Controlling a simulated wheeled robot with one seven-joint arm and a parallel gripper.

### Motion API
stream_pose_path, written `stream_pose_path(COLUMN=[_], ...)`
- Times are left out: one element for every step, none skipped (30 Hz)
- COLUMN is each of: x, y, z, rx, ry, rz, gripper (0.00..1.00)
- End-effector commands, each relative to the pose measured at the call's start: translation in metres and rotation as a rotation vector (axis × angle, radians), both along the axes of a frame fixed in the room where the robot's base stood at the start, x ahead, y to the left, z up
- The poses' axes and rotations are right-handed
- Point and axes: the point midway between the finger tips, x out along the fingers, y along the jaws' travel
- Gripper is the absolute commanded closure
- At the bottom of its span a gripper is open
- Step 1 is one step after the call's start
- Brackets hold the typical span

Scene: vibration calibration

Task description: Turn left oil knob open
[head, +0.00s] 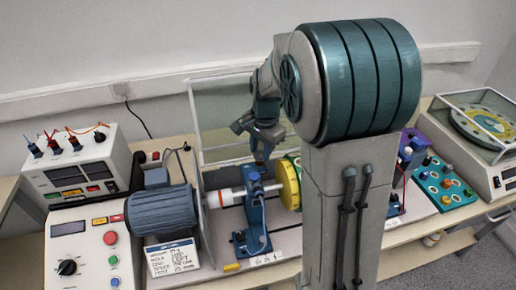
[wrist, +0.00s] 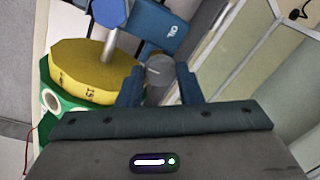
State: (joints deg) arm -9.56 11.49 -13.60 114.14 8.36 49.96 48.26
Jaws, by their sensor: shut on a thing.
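The left oil knob (wrist: 158,70) shows in the wrist view as a small grey round cap beside the blue bearing block (wrist: 165,25) marked OIL. My gripper (wrist: 158,84) has its two blue fingers on either side of this knob and is shut on it. In the head view my gripper (head: 261,157) reaches down to the top of the left blue bearing stand (head: 255,218); the knob is hard to make out there. How far the knob is turned cannot be told.
A yellow disc (head: 289,184) sits on the shaft close to the right of the stand; it also shows in the wrist view (wrist: 95,70). A blue-grey motor (head: 162,210) stands to the left. A glass panel (head: 222,115) stands behind. My arm hides part of the bench.

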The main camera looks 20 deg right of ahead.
Motion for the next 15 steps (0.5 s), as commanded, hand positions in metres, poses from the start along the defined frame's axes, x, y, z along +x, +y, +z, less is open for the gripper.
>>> stream_pose_path(x=[-0.0003, -0.0003, -0.0003, -0.0003, -0.0004, -0.0003, -0.0003, -0.0003, -0.0003, -0.0003, -0.0003, -0.0003, -0.0003, -0.0002, -0.0002], y=[0.0007, 0.0007, 0.0008, 0.0007, 0.0007, 0.0007, 0.0007, 0.0007, 0.0006, 0.0006, 0.0006, 0.0005, 0.0005, 0.0004, 0.0004], z=[-0.0004, -0.0004, -0.0005, -0.0004, -0.0005, -0.0005, -0.0005, -0.0005, -0.0005, -0.0005, -0.0005, -0.0005, -0.0004, -0.0004, -0.0003], rx=[0.002, 0.001, 0.001, 0.001, 0.002, 0.002, 0.002, 0.002, 0.002, 0.002, 0.002, 0.001, 0.001, 0.001, 0.001], ry=[0.001, 0.001, 0.001, 0.001, 0.001, 0.001, 0.001, 0.001, 0.001, 0.001, 0.001, 0.001, 0.001, 0.001, 0.001], rz=[-0.002, -0.003, -0.003, -0.003, -0.003, -0.003, -0.003, -0.003, -0.003, -0.003, -0.003, -0.003, -0.003, -0.003, -0.002], gripper=[0.90, 0.90, 0.90, 0.90, 0.90, 0.90, 0.90, 0.90, 0.90, 0.90, 0.59, 0.48, 0.46, 0.46, 0.46])
